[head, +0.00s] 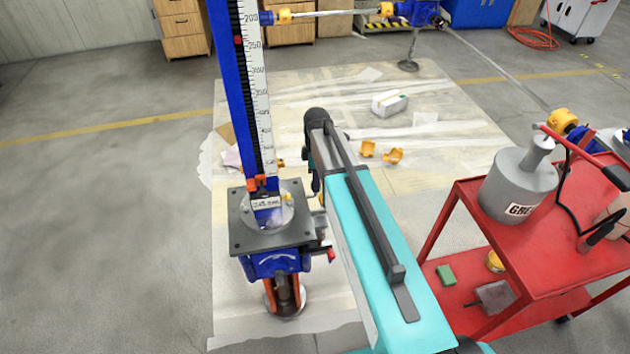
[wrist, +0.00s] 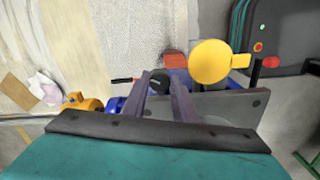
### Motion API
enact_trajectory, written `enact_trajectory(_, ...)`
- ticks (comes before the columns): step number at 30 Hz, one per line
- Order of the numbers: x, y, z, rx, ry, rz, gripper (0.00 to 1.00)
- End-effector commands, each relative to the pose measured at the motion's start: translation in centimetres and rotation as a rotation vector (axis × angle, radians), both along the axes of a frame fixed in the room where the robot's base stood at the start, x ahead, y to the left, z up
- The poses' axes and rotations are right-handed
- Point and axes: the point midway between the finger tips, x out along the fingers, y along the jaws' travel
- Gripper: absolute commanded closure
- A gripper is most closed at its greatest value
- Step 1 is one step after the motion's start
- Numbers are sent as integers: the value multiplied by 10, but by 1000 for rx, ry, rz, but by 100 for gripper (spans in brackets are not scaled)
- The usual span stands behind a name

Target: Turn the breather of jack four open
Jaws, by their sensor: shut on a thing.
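The near jack (head: 275,262) stands upright, with a blue body, a grey top plate and a tall blue scale. No number four can be read on it. In the wrist view my gripper (wrist: 161,84) has its two grey fingers closed around a small round black cap (wrist: 157,77), which looks like the breather. The fingers cover its sides, so whether it stands open or closed cannot be told. In the head view my arm hides the fingertips and the cap.
A yellow disc (wrist: 211,62) sits close to the right of my fingers. The grey plate (wrist: 225,105) lies near them. A red cart (head: 545,240) with a grey grease can (head: 515,185) stands at the right. Open floor (head: 110,230) lies at the left.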

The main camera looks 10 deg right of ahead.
Motion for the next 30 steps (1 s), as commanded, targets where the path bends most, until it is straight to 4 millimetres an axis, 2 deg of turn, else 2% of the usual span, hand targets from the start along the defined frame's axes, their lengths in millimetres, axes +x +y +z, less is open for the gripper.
enact_trajectory(15, 2, 1, 1, 2, -5, 411, 97)
enact_trajectory(30, 2, 2, 1, 2, -5, 516, 97)
